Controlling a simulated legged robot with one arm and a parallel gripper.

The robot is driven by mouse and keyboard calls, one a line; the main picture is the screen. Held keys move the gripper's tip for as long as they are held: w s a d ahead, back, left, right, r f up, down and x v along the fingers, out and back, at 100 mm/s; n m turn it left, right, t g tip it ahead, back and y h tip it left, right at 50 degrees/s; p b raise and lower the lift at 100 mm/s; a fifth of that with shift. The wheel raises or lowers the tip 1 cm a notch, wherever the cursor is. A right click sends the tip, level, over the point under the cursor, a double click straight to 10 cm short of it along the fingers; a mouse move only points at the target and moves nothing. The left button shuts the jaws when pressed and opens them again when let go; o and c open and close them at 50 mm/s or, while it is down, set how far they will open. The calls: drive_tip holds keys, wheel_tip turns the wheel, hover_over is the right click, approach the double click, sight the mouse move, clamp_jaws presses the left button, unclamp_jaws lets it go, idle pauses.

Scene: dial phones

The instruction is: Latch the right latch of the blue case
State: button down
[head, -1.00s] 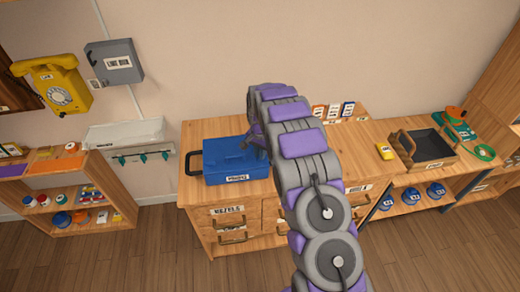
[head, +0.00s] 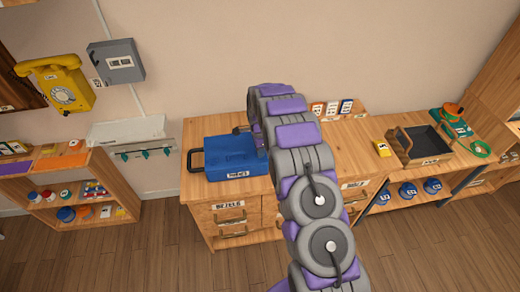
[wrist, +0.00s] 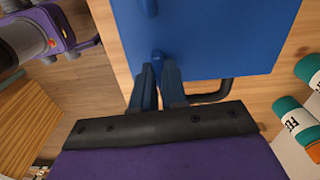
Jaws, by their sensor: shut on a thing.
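The blue case (head: 234,158) sits closed on the wooden cabinet, with its dark handle (head: 195,160) at its left in the head view. In the wrist view the blue case (wrist: 210,35) fills the top middle. A small blue latch (wrist: 157,56) sits on it right at my fingertips. My gripper (wrist: 157,72) has its two blue fingers close together at the case's edge, shut on that latch as far as I can see. The exact contact is partly hidden between the fingers. In the head view my arm hides most of the gripper and the case's right end.
A dark tray (head: 428,146) and a yellow block (head: 382,149) stand on the counter to the right. Green-and-white cylinders (wrist: 296,118) lie close to the right of my gripper in the wrist view. A yellow phone (head: 58,84) and grey box (head: 116,62) hang on the wall.

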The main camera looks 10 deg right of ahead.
drive_tip(key=shift+m, duration=0.5)
drive_tip(key=c, duration=1.2)
unclamp_jaws()
drive_tip(key=shift+o, duration=0.2)
wheel_tip(320, 180, up, 17)
drive_tip(key=p, duration=0.1)
drive_tip(key=shift+r+p, duration=0.15)
drive_tip(key=shift+p, duration=0.15)
drive_tip(key=shift+a, duration=0.1)
